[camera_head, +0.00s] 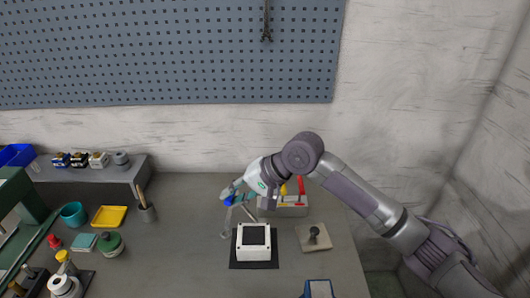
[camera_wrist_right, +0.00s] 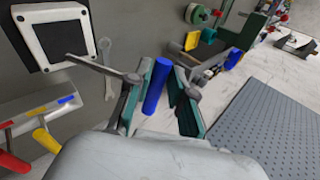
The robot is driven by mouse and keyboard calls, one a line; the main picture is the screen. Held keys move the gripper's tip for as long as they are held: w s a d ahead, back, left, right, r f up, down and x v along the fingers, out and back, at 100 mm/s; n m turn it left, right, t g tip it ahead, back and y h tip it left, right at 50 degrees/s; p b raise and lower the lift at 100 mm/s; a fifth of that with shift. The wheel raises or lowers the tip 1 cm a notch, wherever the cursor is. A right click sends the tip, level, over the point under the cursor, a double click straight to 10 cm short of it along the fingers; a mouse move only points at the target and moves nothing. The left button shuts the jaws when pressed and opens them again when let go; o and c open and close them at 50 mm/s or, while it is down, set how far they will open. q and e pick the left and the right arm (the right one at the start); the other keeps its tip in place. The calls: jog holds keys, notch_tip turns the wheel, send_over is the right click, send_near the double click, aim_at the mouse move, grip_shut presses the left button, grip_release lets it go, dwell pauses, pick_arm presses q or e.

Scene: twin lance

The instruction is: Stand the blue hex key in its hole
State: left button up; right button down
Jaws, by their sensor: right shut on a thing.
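My right gripper (camera_head: 232,195) is above the bench, left of the tool holder and behind the white box. It is shut on the blue hex key (camera_wrist_right: 156,86), whose blue grip lies between the two green-lined fingers (camera_wrist_right: 158,98) in the right wrist view. A thin grey rod (camera_wrist_right: 95,68) reaches out beside the fingers; I cannot tell for sure that it is the key's shank. The pale holder block (camera_head: 292,212) stands at the back of the bench with red and yellow handles in it. Its blue mark (camera_wrist_right: 66,100) shows in the wrist view, with no blue handle beside it.
A white box with a dark top (camera_head: 254,240) stands on a black mat in front of the gripper. A wrench (camera_wrist_right: 107,70) lies on the bench. A beige plate with a dark knob (camera_head: 314,237) is at the right. Trays and jars fill the left side.

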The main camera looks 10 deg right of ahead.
pick_arm(q)
notch_tip(320, 180, up, 3)
jog(key=p, duration=0.2)
jog(key=shift+w+d+r+p, duration=0.1)
jog(key=shift+w+r+p, duration=0.1)
jog(key=shift+p, duration=0.1)
pick_arm(e)
jog(key=w+d+m+t, duration=0.6)
jog(key=w+d+t, duration=0.3)
jog(key=w+d, duration=0.1)
jog(key=shift+w+m+t, duration=0.3)
jog(key=shift+w+m, duration=0.1)
jog(key=shift+w, duration=0.4)
pick_arm(q)
jog(key=shift+s, duration=0.1)
notch_tip(320, 180, down, 4)
jog(key=b, duration=0.4)
jog(key=shift+s+f, duration=0.1)
pick_arm(e)
notch_tip(320, 180, down, 6)
jog(key=shift+r, duration=0.1)
pick_arm(q)
jog(key=shift+r, duration=0.3)
jog(key=shift+f+b, duration=2.25)
jog(key=shift+f, duration=0.2)
pick_arm(e)
jog(key=shift+f, duration=2.85)
